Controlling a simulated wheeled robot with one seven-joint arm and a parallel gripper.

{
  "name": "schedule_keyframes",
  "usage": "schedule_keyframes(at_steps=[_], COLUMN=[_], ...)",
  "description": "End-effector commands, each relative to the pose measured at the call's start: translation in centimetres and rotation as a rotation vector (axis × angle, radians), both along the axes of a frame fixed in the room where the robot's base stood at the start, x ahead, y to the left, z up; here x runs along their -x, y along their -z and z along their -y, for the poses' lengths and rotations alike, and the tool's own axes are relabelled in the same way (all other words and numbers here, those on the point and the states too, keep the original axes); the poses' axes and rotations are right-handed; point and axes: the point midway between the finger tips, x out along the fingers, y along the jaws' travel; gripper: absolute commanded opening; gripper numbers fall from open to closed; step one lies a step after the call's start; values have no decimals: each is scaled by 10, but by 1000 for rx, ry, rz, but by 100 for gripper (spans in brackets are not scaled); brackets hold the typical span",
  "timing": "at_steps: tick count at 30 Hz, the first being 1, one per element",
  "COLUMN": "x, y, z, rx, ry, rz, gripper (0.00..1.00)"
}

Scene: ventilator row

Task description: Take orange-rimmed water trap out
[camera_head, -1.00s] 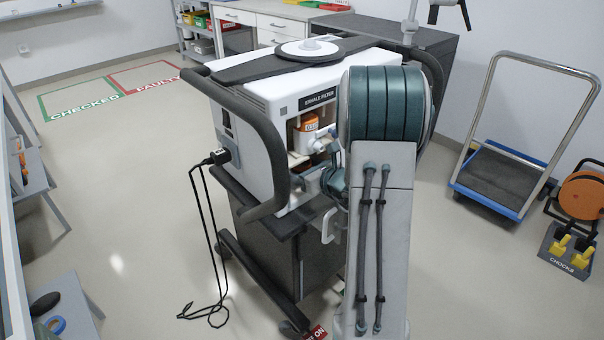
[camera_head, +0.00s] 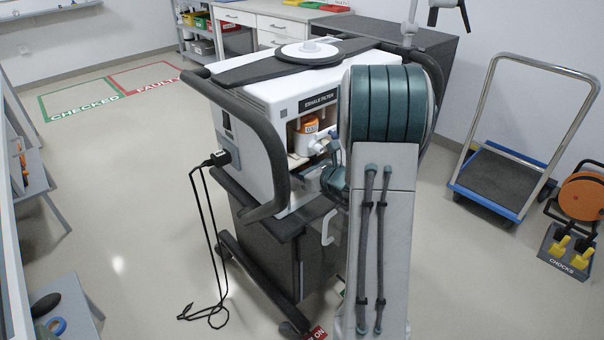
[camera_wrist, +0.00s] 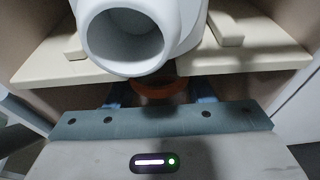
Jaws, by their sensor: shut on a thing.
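In the wrist view an orange rim (camera_wrist: 160,88), the visible part of the water trap, shows under a white round port (camera_wrist: 125,40). The two blue fingertips of my gripper (camera_wrist: 157,95) lie on either side of it, shut on it. The trap's body is hidden below by my gripper's palm. In the head view the ventilator (camera_head: 262,125) has an open bay under its filter label, with an orange-and-white part (camera_head: 309,125) inside. My gripper (camera_head: 334,180) is at the bay's lower right, and my arm hides its fingers and the trap.
Cream shelf edges (camera_wrist: 265,55) flank the port closely. A dark curved handle (camera_head: 272,150) stands at the bay's left. A black cable (camera_head: 205,240) hangs down to the floor. A blue trolley (camera_head: 500,180) stands right. The floor at left is open, with CHECKED and FAULTY areas (camera_head: 85,105) marked.

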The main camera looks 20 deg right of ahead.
Motion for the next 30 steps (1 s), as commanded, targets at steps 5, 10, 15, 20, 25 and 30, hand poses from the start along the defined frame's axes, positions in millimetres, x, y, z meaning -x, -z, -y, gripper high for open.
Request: schedule_keyframes(at_steps=[5,10,15,20,25,30], x=[0,4,14,25,35,46], y=[0,0,0,0,0,0], z=[0,2,6,8,12,15], rx=[0,0,-1,0,-1,-1], ry=[0,1,2,2,1,2], rz=[0,1,1,0,1,1], gripper=[26,26,26,26,26,26])
